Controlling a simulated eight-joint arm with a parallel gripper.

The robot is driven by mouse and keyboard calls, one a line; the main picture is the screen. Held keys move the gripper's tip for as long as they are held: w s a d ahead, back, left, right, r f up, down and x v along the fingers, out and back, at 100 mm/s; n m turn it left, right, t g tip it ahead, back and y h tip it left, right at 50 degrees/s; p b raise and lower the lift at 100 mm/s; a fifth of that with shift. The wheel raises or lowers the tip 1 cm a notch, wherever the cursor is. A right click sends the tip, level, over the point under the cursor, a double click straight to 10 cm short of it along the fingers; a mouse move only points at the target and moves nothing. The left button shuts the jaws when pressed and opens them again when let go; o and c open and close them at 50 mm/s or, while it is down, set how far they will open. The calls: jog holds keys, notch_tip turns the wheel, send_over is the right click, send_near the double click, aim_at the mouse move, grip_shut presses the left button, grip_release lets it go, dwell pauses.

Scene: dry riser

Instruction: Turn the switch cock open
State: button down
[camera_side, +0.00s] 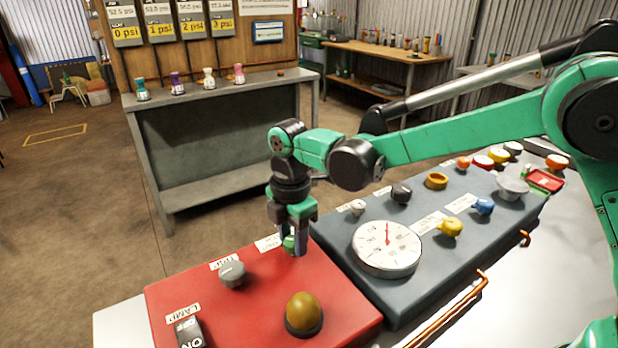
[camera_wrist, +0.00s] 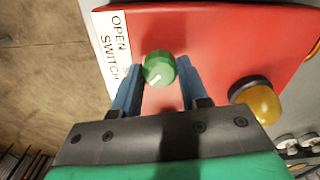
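The switch cock is a small green round knob (camera_wrist: 159,70) with a white line on its face, on a red panel (camera_wrist: 205,30). In the wrist view the line slants toward the lower left. A white label (camera_wrist: 115,50) beside it reads "OPEN" and "SWITCH", partly covered. My gripper (camera_wrist: 161,66) has its blue fingers on either side of the knob, with narrow gaps showing, so it looks open. In the side view my gripper (camera_side: 287,248) points down at the panel's far corner, and the green knob (camera_side: 289,243) is partly hidden by the fingers.
A yellow dome (camera_side: 304,312), a grey knob (camera_side: 232,273) and a black rocker switch (camera_side: 188,334) share the red panel. A dark panel (camera_side: 345,262) with a white dial (camera_side: 387,248) and several knobs adjoins on the right. Copper pipe (camera_side: 455,312) runs along its front.

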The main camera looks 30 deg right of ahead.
jog(key=shift+m, duration=0.4)
jog(key=m, duration=0.8)
jog(key=shift+m, duration=0.3)
jog(key=m, duration=0.8)
jog(key=shift+m, duration=0.4)
jog(key=shift+c, duration=2.2)
grip_release()
